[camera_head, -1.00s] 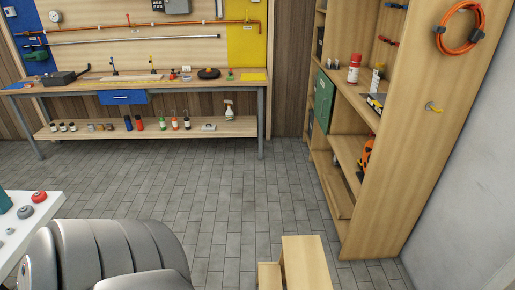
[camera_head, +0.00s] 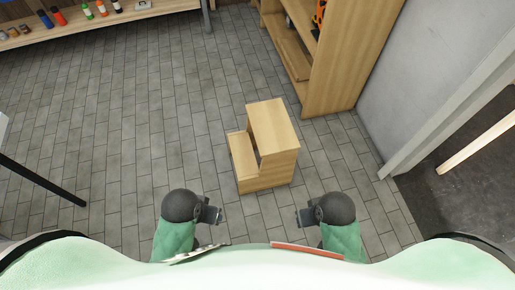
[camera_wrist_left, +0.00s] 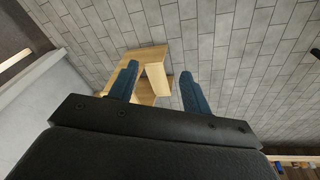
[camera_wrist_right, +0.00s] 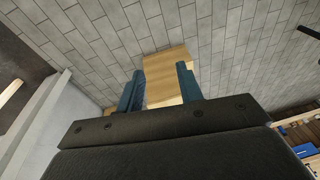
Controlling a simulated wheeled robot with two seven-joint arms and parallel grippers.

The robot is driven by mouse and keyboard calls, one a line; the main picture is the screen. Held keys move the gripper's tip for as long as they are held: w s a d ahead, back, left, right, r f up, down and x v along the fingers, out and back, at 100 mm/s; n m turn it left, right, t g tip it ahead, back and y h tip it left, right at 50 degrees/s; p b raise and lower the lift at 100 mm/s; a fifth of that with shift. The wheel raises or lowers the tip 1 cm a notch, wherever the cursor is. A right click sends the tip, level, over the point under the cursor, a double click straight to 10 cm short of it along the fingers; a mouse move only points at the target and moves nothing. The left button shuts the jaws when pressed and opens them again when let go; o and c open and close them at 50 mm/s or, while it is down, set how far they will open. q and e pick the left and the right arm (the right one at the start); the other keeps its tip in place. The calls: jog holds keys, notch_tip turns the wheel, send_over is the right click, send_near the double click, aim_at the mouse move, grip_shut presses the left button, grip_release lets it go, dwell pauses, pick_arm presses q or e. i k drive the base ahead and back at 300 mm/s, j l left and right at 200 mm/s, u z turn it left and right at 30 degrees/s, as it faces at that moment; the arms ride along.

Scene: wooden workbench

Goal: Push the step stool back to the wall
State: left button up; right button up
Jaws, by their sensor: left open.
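The light wooden step stool (camera_head: 272,126) stands upright on the grey tiled floor, ahead of my body, its lower step on the left. It also shows in the left wrist view (camera_wrist_left: 152,54) and the right wrist view (camera_wrist_right: 165,68), beyond the fingers. My left gripper (camera_head: 219,215) is below and left of the stool in the head view, open and empty. My right gripper (camera_head: 299,217) is below and right of it, with its fingers apart in the right wrist view and nothing held. Both appear apart from the stool. The grey wall (camera_head: 410,60) is at the right.
A wooden shelf unit (camera_head: 340,60) stands just beyond the stool, near the wall. A doorway with a pale frame (camera_head: 440,105) opens at the right. A workbench's lower shelf (camera_head: 110,18) is at the far left. The floor left of the stool is clear.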

aim_at(269, 130)
jog(key=k+l+u, duration=0.1)
jog(key=k, duration=0.3)
jog(key=k+l+u, duration=0.15)
jog(key=k+l, duration=0.15)
jog(key=k+u, duration=0.1)
jog(key=u, duration=1.2)
